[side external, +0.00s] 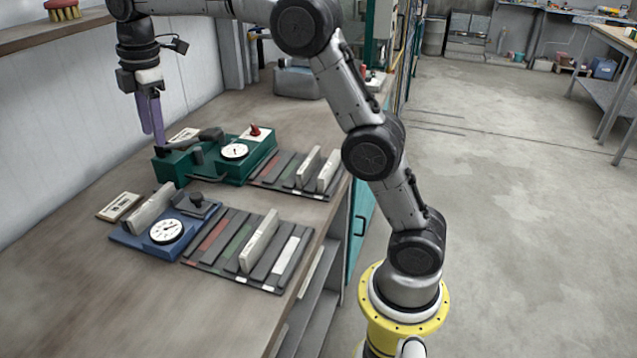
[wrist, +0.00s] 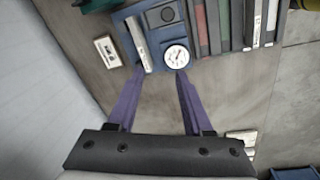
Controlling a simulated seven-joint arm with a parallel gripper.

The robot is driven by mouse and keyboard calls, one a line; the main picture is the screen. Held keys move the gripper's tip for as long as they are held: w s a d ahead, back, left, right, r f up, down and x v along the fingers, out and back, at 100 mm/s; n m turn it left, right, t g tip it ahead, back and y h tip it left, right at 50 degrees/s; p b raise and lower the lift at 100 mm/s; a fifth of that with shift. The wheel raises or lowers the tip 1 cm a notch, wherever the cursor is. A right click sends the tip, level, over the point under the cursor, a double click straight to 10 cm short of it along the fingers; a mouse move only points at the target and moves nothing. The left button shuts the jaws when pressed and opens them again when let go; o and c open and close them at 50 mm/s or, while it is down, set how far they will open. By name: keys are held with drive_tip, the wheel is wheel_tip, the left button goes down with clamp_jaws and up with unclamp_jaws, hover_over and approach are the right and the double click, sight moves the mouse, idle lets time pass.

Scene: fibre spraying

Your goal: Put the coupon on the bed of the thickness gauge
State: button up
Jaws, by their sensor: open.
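A light grey coupon-like slab (side external: 150,208) stands on edge at the left part of a blue gauge (side external: 130,238) with a round white dial (side external: 166,231). In the wrist view the slab (wrist: 139,43) shows edge-on beside the dial (wrist: 176,56). Another slab (side external: 259,240) stands in the front slotted rack. Behind is a green gauge (side external: 172,167) with a dial and a dark lever. I cannot tell which gauge is the thickness gauge. My gripper (side external: 152,140) has purple fingers pointing down, apart and empty, above the bench; in the wrist view its fingertips (wrist: 160,72) overlap the blue gauge.
The front rack (side external: 215,262) has red, green, grey and white strips, right of the blue gauge. A rear rack (side external: 275,172) holds two more upright slabs. A small card (side external: 119,206) lies left of the blue gauge. The wall borders the bench on the left; its front is clear.

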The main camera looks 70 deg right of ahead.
drive_tip(key=s+r+m+t, duration=0.1)
drive_tip(key=s+r+m, duration=0.15)
drive_tip(key=s, duration=0.65)
drive_tip(key=s+r+m+t, duration=0.1)
drive_tip(key=s+m, duration=0.3)
drive_tip(key=s, duration=0.4)
drive_tip(key=s+f+m+t, duration=0.1)
drive_tip(key=s+f+m, duration=0.2)
drive_tip(key=s, duration=0.5)
drive_tip(key=s+f+m+t, duration=0.1)
drive_tip(key=s+f+m, duration=0.3)
drive_tip(key=s, duration=0.5)
drive_tip(key=shift+a+f, duration=0.3)
drive_tip(key=shift+f, duration=0.65)
drive_tip(key=shift+s, duration=0.1)
